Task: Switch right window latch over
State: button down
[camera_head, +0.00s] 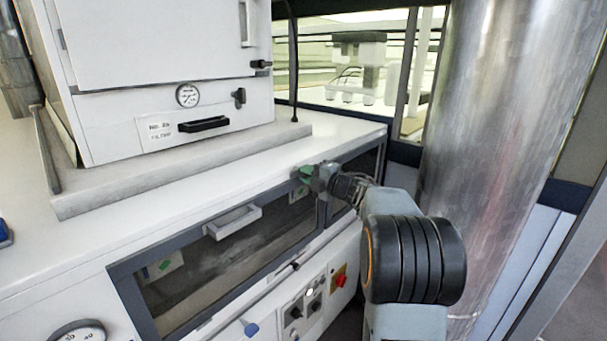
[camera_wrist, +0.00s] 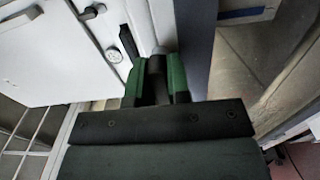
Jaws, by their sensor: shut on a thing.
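The window (camera_head: 205,275) is a dark pane in a grey frame on the front of the white cabinet, with a pale handle (camera_head: 232,222) near its top edge. My gripper (camera_head: 306,174) is at the right part of the window's top frame. In the wrist view its green fingers (camera_wrist: 160,80) are closed around a small grey part, the right window latch (camera_wrist: 158,52), beside the grey frame bar. The fingers and wrist hide most of the latch, so I cannot tell which way it is turned.
A white oven-like box (camera_head: 160,80) with a gauge (camera_head: 187,95) and black handle stands on the worktop. Below the window are a blue knob (camera_head: 250,328) and a red switch (camera_head: 341,276). A large metal column (camera_head: 500,140) rises close to the right of my arm.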

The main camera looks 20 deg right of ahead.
jog(key=shift+r, duration=0.15)
jog(key=c, duration=1.3)
grip_release()
jog(key=shift+a, duration=0.2)
jog(key=shift+o, duration=1)
jog(key=b+v, duration=0.3)
jog(key=v, duration=1)
jog(key=shift+s, duration=0.4)
